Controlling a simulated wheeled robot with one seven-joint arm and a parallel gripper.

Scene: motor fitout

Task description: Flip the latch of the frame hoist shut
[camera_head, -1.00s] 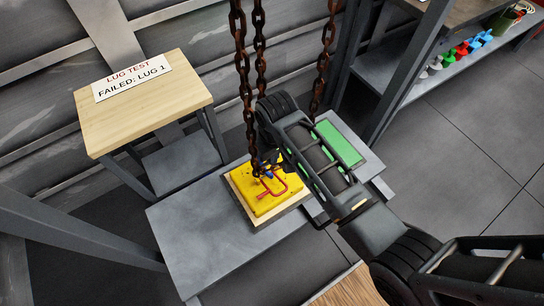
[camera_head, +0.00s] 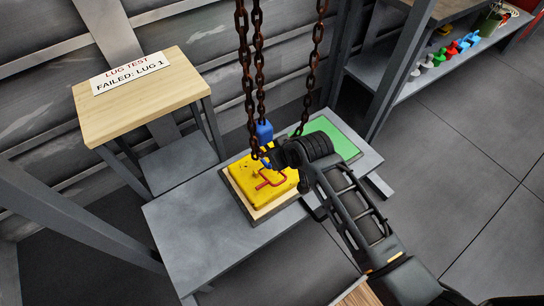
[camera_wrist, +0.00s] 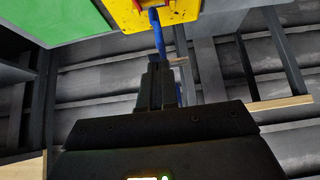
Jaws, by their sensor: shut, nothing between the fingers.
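A yellow block (camera_head: 250,187) with a red bent bar (camera_head: 268,183) lies on a wooden base on the grey table. A blue hook-like part (camera_head: 264,132) hangs by the chains just above the block's far edge; its lower end is partly hidden by my gripper. My gripper (camera_head: 272,158) is shut and empty, close beside this blue part. In the wrist view, the blue part (camera_wrist: 158,35) runs from the yellow block (camera_wrist: 178,12) down behind my closed fingers (camera_wrist: 157,68). I cannot tell whether they touch, nor make out the latch's position.
Rusty chains (camera_head: 318,50) hang around my wrist. A green pad (camera_head: 325,140) lies on the grey table (camera_head: 190,240) at right. A wooden stand (camera_head: 150,115) with a sign reading "LUG TEST FAILED: LUG 1" (camera_head: 130,73) is at left. Coloured parts line a shelf at upper right.

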